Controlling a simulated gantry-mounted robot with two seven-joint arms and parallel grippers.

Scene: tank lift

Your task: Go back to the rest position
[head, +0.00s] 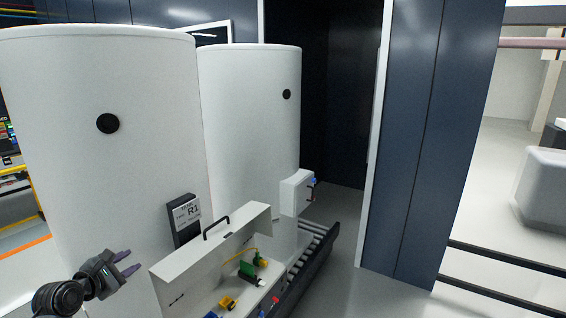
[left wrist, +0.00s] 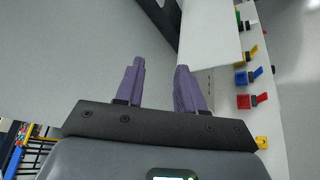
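My left gripper (head: 126,264) is at the lower left of the head view, in front of the near white tank (head: 150,90). In the left wrist view its two purple fingers (left wrist: 158,85) are apart with nothing between them. To its right in the head view is an open white box (head: 190,268) with a raised lid and black handle. Coloured parts sit inside the box, among them a green one (head: 247,270) and a yellow one (head: 228,303). My right gripper is in neither view.
A second white tank (head: 250,120) stands behind, with a small white box (head: 297,192) on its side. A roller conveyor (head: 318,250) runs beside the open box. Dark blue panels (head: 425,130) stand right; floor is clear there.

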